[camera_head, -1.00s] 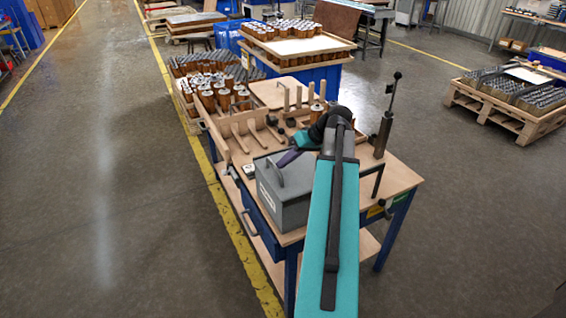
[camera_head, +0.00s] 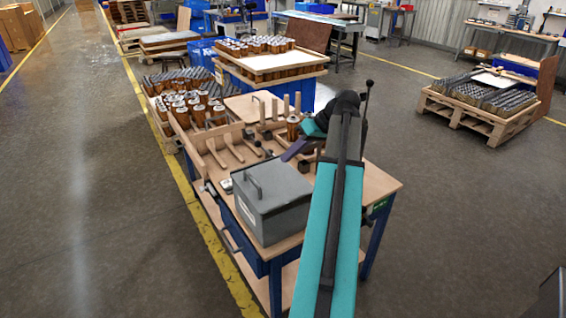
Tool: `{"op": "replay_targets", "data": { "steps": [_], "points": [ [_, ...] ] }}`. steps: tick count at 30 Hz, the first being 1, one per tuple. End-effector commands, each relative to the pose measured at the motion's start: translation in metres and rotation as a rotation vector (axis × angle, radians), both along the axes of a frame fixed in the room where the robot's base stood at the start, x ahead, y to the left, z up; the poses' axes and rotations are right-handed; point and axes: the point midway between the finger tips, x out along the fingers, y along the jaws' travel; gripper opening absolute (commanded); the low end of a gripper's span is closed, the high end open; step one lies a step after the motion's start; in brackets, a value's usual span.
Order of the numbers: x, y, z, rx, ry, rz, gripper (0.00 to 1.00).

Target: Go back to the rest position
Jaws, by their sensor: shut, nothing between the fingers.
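My arm reaches in from the bottom of the head view as a teal link with a dark elbow joint. My gripper (camera_head: 288,155), a small purple end piece, hangs below the teal wrist over the workbench (camera_head: 378,184). It is shut and holds nothing. It is behind the grey lidded box (camera_head: 271,200) and in front of the wooden pegs. Its fingertips are small and hard to make out. One brown filter cartridge with a light top (camera_head: 292,130) stands just behind it.
A wooden rack with pegs (camera_head: 222,150) lies along the bench's left side. Several cartridges (camera_head: 187,102) stand in a crate beyond. A tray of cartridges (camera_head: 270,65) rests on a blue bin. A loaded pallet (camera_head: 466,113) stands right. Floor on both sides is clear.

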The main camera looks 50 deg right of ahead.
Motion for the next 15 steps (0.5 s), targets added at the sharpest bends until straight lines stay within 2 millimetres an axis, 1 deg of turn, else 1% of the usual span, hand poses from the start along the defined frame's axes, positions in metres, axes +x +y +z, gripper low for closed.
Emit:
{"op": "replay_targets", "data": {
  "steps": [5,15],
  "points": [
    [-0.0033,-0.0021,0.0047,0.0,0.0,0.0,0.0],
    [-0.003,-0.0016,0.0051,0.0,-0.001,0.001,0.0]
  ]
}}
